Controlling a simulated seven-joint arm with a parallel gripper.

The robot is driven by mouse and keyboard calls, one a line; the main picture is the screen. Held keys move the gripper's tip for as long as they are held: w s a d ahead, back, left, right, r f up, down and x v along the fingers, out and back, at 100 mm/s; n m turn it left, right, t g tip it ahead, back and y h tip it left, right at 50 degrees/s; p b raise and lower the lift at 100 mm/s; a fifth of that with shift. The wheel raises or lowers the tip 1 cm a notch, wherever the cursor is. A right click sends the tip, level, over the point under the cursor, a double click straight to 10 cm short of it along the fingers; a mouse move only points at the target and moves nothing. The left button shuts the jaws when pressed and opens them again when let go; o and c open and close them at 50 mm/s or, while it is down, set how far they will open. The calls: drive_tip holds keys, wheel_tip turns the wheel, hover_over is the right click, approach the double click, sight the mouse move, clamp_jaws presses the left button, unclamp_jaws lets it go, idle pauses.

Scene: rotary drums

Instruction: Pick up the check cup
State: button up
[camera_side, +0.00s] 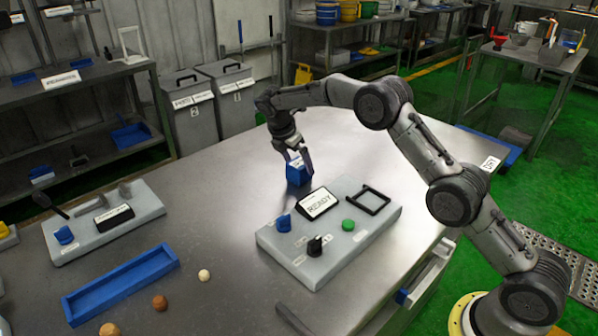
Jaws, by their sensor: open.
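A small blue block-like cup (297,175) with a pale label near its top stands on the metal table, behind the grey control panel. It looks like the check cup, but its label is too small to read. My gripper (294,156) points down at the cup's top with its fingers open. The fingers overlap the cup's upper part in this view. I cannot tell whether they touch it.
A grey panel (275,243) with a READY display, a blue knob, a black knob and a green button stands in front of the cup. Another panel (90,238), a blue tray (120,285) and several small balls are at left. The table's middle is clear.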

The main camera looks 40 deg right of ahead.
drive_tip(key=shift+x, duration=0.9)
drive_tip(key=shift+r, duration=0.1)
drive_tip(key=c, duration=1.5)
